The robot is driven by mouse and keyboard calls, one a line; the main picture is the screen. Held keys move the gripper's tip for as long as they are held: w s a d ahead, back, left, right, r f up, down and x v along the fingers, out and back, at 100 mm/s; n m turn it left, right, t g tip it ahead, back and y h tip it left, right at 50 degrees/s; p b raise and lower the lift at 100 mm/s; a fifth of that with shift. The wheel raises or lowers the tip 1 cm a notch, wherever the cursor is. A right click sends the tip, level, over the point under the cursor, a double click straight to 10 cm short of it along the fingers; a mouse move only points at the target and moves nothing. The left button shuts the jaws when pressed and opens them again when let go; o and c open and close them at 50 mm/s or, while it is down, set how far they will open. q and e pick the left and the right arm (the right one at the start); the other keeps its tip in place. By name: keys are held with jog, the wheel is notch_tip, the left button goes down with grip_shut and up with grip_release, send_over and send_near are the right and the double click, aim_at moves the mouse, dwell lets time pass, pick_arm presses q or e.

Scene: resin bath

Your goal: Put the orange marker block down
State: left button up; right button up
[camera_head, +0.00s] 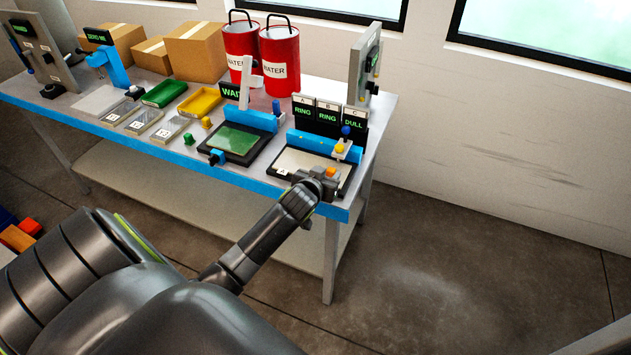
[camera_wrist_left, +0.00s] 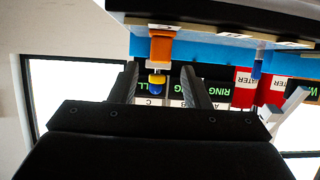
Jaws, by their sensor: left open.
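The orange marker block (camera_head: 331,172) stands at the right part of the white-topped dark tray (camera_head: 296,160), close to my left gripper (camera_head: 322,181). In the left wrist view, which is upside down, the orange block (camera_wrist_left: 162,46) sits by a label marked C. My left gripper (camera_wrist_left: 160,72) is open, its two dark fingers apart. The block shows just past the fingertips, lined up with the gap between them, and no finger visibly grips it. The wrist partly hides the tray's near right corner in the head view. My right gripper is not in view.
Behind the tray stand a blue bar, a yellow knob (camera_head: 339,149), a blue knob (camera_head: 346,131) and signs (camera_head: 316,115) reading RING, RING, DULL. A green-topped tray (camera_head: 236,141) lies to the left. Two red water buckets (camera_head: 281,62) stand behind. The bench's right edge is close.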

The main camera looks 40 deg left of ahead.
pick_arm(q)
jog(key=v, duration=0.9)
jog(key=shift+b, duration=0.35)
jog(key=shift+s, duration=0.15)
jog(key=s+f+g, duration=0.2)
jog(key=s+f, duration=0.3)
jog(key=f, duration=0.5)
jog(key=s+f+m+g+h, duration=0.15)
jog(key=s+f, duration=0.35)
jog(key=f, duration=0.6)
jog(key=s+f+g+y, duration=0.1)
jog(key=s+f+g, duration=0.3)
jog(key=f, duration=0.6)
jog(key=s+d+f+g, duration=0.1)
jog(key=s+f, duration=0.4)
jog(key=s, duration=0.4)
jog(key=s+d+f+g+h, duration=0.1)
jog(key=s+f, duration=0.4)
jog(key=s, duration=0.5)
jog(key=s+d+f+g, duration=0.2)
jog(key=s+f, duration=0.3)
jog(key=s, duration=0.5)
jog(key=shift+d+m+h, duration=0.35)
jog(key=shift+d, duration=0.15)
jog(key=shift+g, duration=0.25)
